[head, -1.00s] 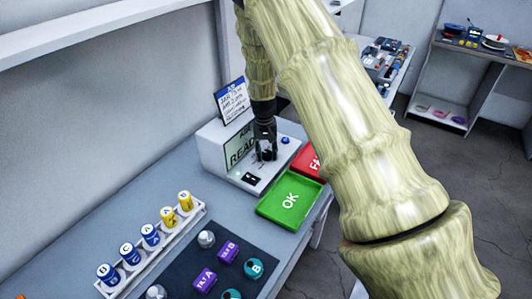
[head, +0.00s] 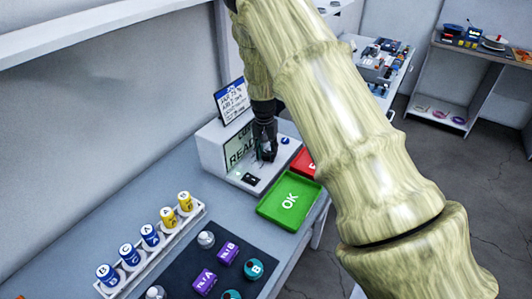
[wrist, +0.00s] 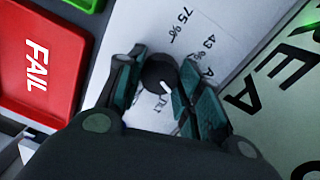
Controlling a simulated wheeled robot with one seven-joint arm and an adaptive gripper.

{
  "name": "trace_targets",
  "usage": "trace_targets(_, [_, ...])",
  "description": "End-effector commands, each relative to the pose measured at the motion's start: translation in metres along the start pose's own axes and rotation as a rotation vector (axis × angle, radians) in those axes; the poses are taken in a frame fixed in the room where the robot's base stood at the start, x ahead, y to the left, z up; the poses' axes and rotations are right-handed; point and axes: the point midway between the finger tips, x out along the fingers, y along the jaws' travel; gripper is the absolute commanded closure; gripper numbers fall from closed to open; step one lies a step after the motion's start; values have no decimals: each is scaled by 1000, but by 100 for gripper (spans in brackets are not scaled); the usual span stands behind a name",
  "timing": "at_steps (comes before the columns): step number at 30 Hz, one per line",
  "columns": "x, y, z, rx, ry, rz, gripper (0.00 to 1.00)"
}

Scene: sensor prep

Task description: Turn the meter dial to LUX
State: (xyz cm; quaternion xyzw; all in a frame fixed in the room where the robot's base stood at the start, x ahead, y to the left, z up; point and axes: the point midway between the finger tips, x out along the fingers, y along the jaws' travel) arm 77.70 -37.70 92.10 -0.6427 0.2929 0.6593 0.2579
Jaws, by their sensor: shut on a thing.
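The meter (head: 211,150) is a white box with a pale green screen at the back of the bench. Its dial, a round black knob (wrist: 160,72), sits on a white panel with printed labels in the wrist view. The knob's small white mark points to the lower right in that view. The labels "75%" and "43%" are readable; another below the knob is partly hidden and hard to read. My gripper (wrist: 160,84) is shut on the knob, one finger on each side. In the head view my gripper (head: 265,148) covers the knob.
A green OK tray (head: 289,199) lies in front of the meter, with a red FAIL tray (head: 304,161) beside it.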

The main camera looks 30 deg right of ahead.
Motion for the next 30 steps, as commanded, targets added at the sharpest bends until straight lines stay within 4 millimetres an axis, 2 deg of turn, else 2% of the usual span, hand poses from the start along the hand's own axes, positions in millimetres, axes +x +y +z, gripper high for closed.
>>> trace_targets(4, [-1,1,0,0,0,1,88])
trace_targets(5, [-1,1,0,0,0,1,58])
trace_targets(7, [-1,1,0,0,0,1,46])
trace_targets(8, [-1,1,0,0,0,1,42])
trace_targets(20, [-5,-1,0,-2,1,-1,42])
trace_targets(26, [-31,-1,0,-3,2,-1,42])
trace_targets(30, [-57,0,0,-2,2,-1,42])
